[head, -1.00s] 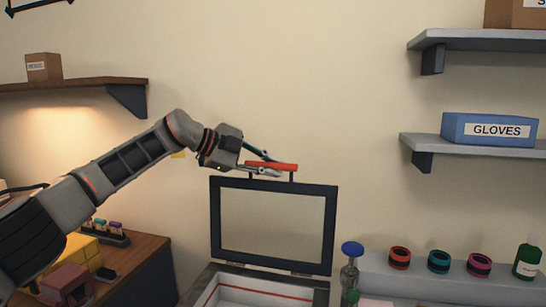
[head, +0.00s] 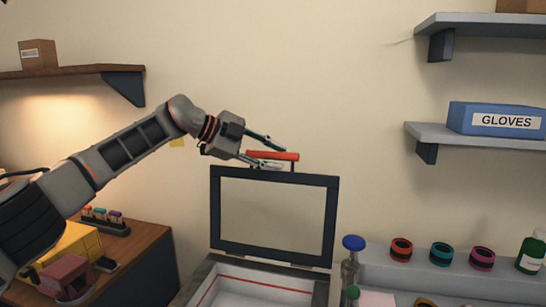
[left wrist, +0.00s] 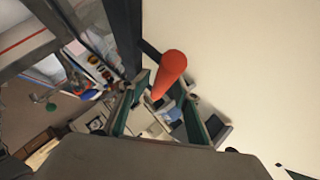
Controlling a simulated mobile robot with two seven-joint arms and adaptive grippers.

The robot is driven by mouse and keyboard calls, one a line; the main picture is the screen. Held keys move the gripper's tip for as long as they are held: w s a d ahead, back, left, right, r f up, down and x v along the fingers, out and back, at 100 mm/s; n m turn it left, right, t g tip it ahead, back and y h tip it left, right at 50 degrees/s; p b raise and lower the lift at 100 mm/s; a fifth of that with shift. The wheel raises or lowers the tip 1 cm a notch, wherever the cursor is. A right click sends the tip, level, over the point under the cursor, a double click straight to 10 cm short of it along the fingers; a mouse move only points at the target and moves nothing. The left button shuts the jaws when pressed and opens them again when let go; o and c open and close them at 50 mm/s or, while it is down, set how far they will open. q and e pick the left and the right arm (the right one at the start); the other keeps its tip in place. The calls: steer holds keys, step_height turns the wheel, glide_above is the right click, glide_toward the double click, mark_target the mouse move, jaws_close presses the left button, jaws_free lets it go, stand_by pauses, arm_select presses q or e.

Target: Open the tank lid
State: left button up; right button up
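The tank lid (head: 216,215), a dark-framed clear panel, stands upright at the back of the tank (head: 208,268), whose top is open. A red bar handle (head: 285,156) sits on the lid's upper edge; it also shows in the left wrist view (left wrist: 170,70). My left gripper (head: 284,157) is open at the handle, one finger above and one below it in the head view. In the left wrist view the red handle shows between the spread teal-padded fingers. I cannot tell whether a finger touches it. My right gripper is not in view.
A blue-capped bottle (head: 351,255) stands just right of the tank. Several coloured rings and a green bottle (head: 530,253) stand on a ledge at right. A wooden side table (head: 140,252) is at left. Wall shelves are on both sides.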

arm_select(q)
steer(key=v, duration=1.2)
steer(key=shift+r, duration=0.1)
